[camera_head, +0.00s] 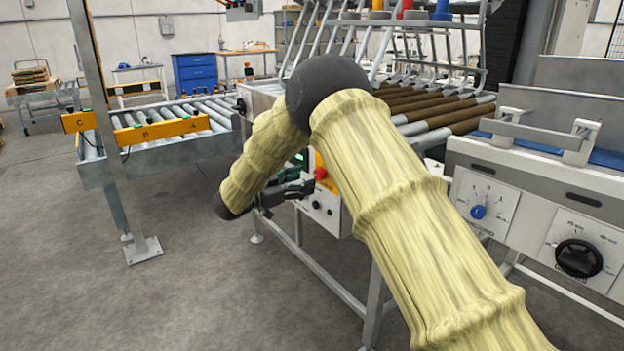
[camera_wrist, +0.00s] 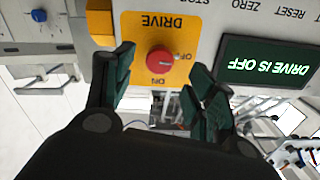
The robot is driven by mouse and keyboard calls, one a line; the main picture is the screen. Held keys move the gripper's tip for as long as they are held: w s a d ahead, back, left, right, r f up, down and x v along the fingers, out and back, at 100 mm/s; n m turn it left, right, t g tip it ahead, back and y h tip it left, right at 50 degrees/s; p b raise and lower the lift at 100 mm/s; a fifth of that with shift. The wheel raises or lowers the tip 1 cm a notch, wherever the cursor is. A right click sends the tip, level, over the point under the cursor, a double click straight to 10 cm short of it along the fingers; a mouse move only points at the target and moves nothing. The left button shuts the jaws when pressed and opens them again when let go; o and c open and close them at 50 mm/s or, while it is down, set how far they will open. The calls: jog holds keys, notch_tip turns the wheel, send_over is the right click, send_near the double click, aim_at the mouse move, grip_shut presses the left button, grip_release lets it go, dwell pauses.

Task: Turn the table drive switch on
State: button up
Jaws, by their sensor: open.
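The drive switch is a red rotary knob (camera_wrist: 161,60) on a yellow plate (camera_wrist: 150,22) marked DRIVE, upside down in the wrist view, with OFF at its right and ON below it. Its pale mark seems to lie on the OFF side. The knob also shows in the head view (camera_head: 320,173). My gripper (camera_wrist: 160,66) is open, with one dark green finger on each side of the knob in the picture. I cannot tell whether a finger touches it. In the head view my gripper (camera_head: 298,189) is close to the panel.
A yellow block (camera_wrist: 100,20) sticks out left of the plate. A blue knob (camera_head: 478,212) and a black dial (camera_head: 578,258) are on the panels at right. A roller conveyor (camera_head: 160,125) and a steel post (camera_head: 105,130) stand at left. The floor between is clear.

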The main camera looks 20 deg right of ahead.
aim_at(316, 176)
jog(key=shift+x, duration=2.25)
jog(key=c, duration=1)
